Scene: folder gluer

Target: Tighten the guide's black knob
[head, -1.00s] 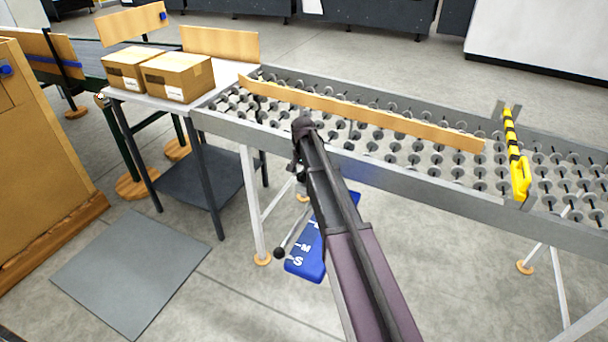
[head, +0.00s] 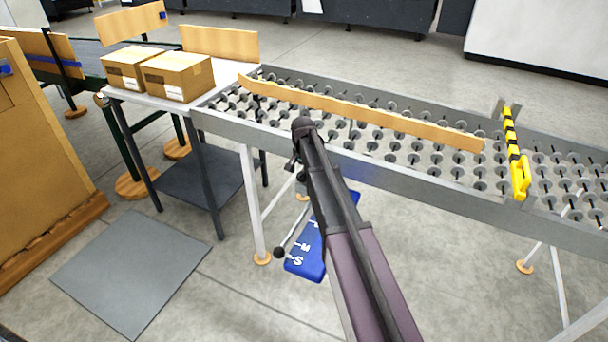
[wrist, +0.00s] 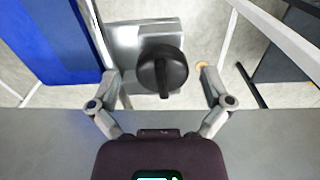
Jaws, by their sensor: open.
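The guide's black knob (wrist: 162,70) is round with a raised bar across its face. In the wrist view it sits in front of a grey metal block (wrist: 128,36). My gripper (wrist: 159,74) is open, with one finger to the left of the knob and one to the right. Gaps show between the knob and both fingers, and nothing is held. How far the fingertips are from the knob in depth, I cannot tell. In the head view my arm hides most of this spot, and I cannot make out the knob there for certain.
A blue plate marked S and M (head: 306,262) hangs beside the roller table's grey side rail (head: 420,183); blue also fills the wrist view's upper left (wrist: 58,45). A long wooden guide bar (head: 370,115) lies over the rollers. Two cartons (head: 178,77) stand at left.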

